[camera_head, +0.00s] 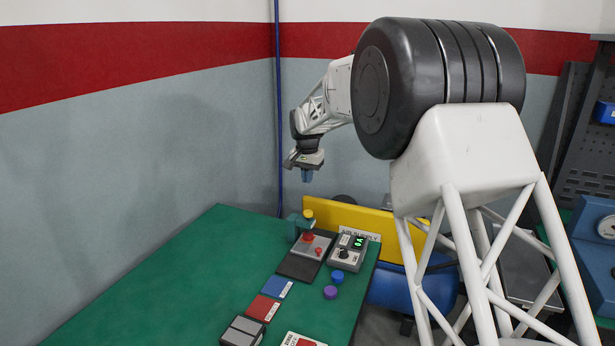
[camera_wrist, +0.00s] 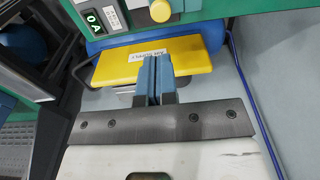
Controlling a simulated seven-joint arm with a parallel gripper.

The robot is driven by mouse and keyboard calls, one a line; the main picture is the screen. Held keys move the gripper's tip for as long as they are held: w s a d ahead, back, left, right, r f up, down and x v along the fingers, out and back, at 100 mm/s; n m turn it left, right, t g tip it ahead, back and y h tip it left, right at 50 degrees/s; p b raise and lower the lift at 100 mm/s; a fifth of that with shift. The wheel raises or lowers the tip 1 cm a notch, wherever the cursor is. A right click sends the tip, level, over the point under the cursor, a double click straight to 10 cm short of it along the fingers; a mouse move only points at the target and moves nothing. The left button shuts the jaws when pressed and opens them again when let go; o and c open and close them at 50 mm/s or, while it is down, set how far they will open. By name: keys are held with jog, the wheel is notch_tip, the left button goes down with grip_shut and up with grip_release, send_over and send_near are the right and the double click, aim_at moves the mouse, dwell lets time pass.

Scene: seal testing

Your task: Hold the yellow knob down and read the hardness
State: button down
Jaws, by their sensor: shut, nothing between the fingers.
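The yellow knob (camera_head: 308,214) tops a small green press stand (camera_head: 296,227) at the back of the green table. It also shows at the top edge of the wrist view (camera_wrist: 161,11). A red part sits beside the stand on a grey plate. My gripper (camera_head: 307,176) is above the knob in the head view, apart from it, fingers pointing down. In the wrist view my blue fingertips (camera_wrist: 155,62) are together and empty, over the yellow panel.
A yellow panel (camera_head: 330,217) labelled AIR SUPPLY stands behind the table's far edge. Blue and red pads (camera_head: 277,287), grey blocks (camera_head: 242,331), and blue and purple knobs (camera_head: 330,292) are on the green table (camera_head: 160,300). The table's left side is clear.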

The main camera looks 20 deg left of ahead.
aim_at(308, 213)
jog(key=f, duration=1.2)
jog(key=shift+w, duration=0.3)
notch_tip(308, 213, down, 2)
jog(key=shift+f, duration=0.1)
jog(key=shift+s+f, duration=0.1)
jog(key=shift+f, duration=0.3)
jog(key=shift+d+f, duration=0.1)
jog(key=shift+f, duration=0.05)
dwell(1.6)
notch_tip(308, 213, up, 16)
jog(key=shift+s+a, duration=0.2)
dwell(0.6)
